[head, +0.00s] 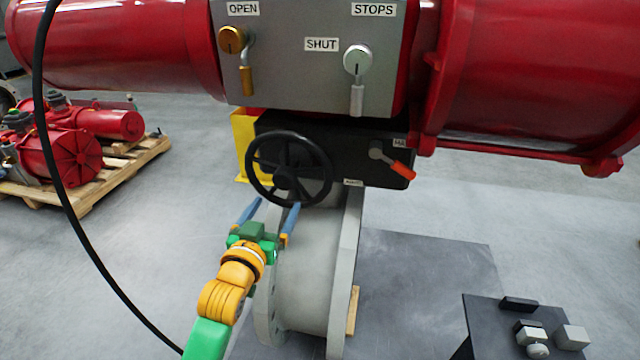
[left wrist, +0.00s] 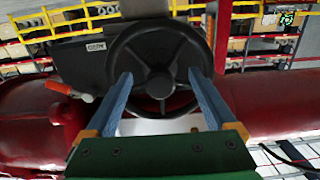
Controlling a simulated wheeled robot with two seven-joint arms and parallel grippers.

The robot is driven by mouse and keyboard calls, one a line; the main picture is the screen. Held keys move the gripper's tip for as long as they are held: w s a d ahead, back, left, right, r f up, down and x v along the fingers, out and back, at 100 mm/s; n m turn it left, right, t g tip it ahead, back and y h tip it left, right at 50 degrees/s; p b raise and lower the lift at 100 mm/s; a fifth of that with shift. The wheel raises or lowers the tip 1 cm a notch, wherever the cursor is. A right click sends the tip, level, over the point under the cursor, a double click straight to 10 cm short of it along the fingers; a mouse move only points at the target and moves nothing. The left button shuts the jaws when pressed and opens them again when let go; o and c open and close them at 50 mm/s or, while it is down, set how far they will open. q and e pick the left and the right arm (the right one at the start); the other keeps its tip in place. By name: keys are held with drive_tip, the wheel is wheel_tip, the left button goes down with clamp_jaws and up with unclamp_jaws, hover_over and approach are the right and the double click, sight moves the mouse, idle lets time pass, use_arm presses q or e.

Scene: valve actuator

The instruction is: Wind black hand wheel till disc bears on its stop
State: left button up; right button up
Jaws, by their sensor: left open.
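The black hand wheel (head: 289,169) is on the front of a black gearbox (head: 350,150) under the red actuator. My left gripper (head: 272,208) is open just below the wheel in the head view. In the left wrist view the open fingers (left wrist: 163,90) reach toward the wheel (left wrist: 158,62), one on each side of its hub, with nothing between them that I can tell is gripped. Whether the fingertips touch the wheel is unclear. A grey valve body (head: 310,275) stands below the gearbox; its disc is hidden. My right gripper does not show.
An orange-handled lever (head: 400,169) sits right of the wheel. A black cable (head: 55,170) hangs at left. A small dark table (head: 485,325) holds blocks.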

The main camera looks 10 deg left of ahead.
sight(282, 184)
use_arm(q)
drive_tip(key=r, duration=0.3)
drive_tip(key=shift+w+d+r+t, duration=0.1)
drive_tip(key=shift+w+d+t, duration=0.2)
drive_tip(key=shift+t, duration=0.1)
drive_tip(key=w+p, duration=0.1)
drive_tip(key=w, duration=0.5)
drive_tip(key=shift+w+f, duration=0.1)
drive_tip(key=shift+f, duration=0.1)
clamp_jaws()
